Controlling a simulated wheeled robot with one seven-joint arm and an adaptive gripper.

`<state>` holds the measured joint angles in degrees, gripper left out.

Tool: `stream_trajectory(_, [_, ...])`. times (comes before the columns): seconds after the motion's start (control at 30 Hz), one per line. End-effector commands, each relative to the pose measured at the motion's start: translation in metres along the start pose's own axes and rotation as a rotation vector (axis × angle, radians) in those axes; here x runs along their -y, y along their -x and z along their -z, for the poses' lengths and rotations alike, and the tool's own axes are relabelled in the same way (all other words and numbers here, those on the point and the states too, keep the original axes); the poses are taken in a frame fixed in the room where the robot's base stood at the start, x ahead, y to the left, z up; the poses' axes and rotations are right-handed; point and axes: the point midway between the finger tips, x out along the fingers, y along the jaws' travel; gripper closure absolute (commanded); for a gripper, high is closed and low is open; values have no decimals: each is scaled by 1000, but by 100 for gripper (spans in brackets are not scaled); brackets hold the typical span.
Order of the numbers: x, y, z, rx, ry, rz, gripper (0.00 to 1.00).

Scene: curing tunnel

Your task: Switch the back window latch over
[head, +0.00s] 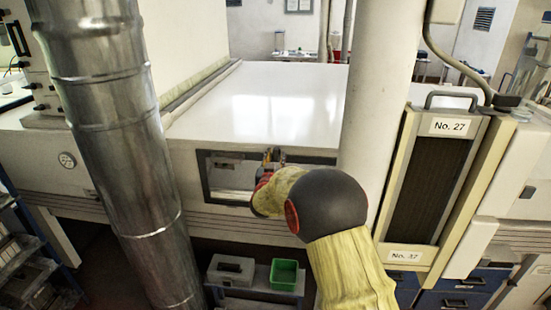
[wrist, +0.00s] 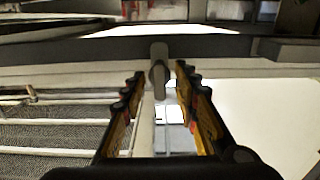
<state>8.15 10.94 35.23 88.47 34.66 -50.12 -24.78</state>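The window (head: 230,172) with its dark frame sits in the front of the white machine in the head view. In the wrist view the latch (wrist: 159,66) is a small grey lever, pointing roughly upright on a dark frame bar (wrist: 100,50). My gripper (wrist: 160,76) is open, with one finger on each side of the latch and a visible gap on both sides. I cannot tell how deep the latch lies between the fingertips. In the head view my gripper (head: 272,156) is at the window's upper right, and my arm hides the latch and the window's right part.
A shiny metal duct (head: 125,150) stands left of the window. A white column (head: 382,90) rises close on the right, beside a panel marked No. 27 (head: 430,180). Below are a grey box (head: 231,270) and a green bin (head: 284,274). The machine's white top (head: 260,100) is clear.

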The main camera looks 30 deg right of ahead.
Motion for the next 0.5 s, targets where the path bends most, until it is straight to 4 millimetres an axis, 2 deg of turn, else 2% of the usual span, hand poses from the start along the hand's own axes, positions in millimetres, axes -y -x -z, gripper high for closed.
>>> stream_trajectory(0.27, [0, 4, 1, -1, -1, 0, 70])
stream_trajectory(0.37, [0, 14, 1, -1, -1, 0, 70])
stream_trajectory(0.5, [1, 39, 2, -1, 0, 2, 70])
